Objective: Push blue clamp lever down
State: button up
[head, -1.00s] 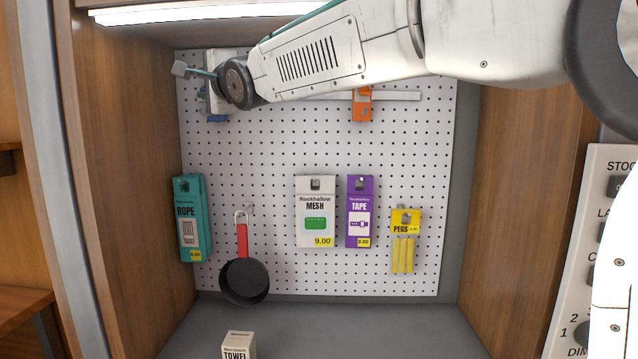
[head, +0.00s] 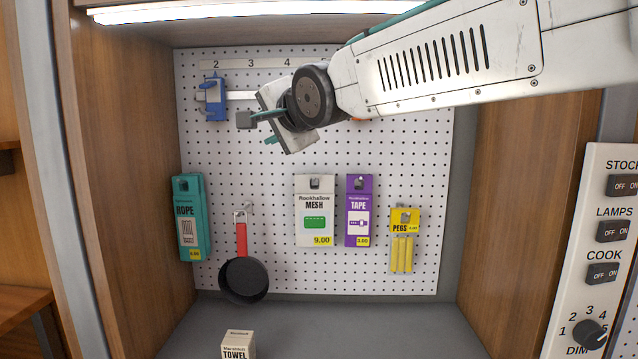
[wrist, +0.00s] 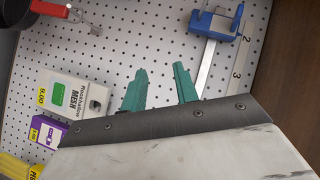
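The blue clamp (head: 215,99) sits near the left end of a pale horizontal rail (head: 241,96), high on the pegboard. Its small blue lever shows near its top, but its exact angle is hard to tell. In the wrist view the blue clamp (wrist: 215,25) is at the top, beyond my fingertips and apart from them. My gripper (head: 260,128) is to the right of the blue clamp and slightly lower, in front of the board. In the wrist view its two teal fingers (wrist: 160,84) are apart with nothing between them.
A number strip (head: 250,64) runs above the rail. My arm hides most of an orange clamp (head: 358,121). Below hang a rope pack (head: 190,215), pan (head: 243,279), mesh pack (head: 315,210), tape pack (head: 359,210) and pegs (head: 403,240). A towel box (head: 238,345) stands below.

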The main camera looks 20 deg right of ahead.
jog(key=s+d+f+n+g+h, duration=0.2)
jog(key=s+d+f+g, duration=0.1)
jog(key=s+d+f, duration=0.4)
notch_tip(320, 180, down, 2)
jog(key=shift+d+f+n+g+h, duration=0.2)
jog(key=shift+d+n+g+h, duration=0.05)
jog(key=shift+n+g+h, duration=0.05)
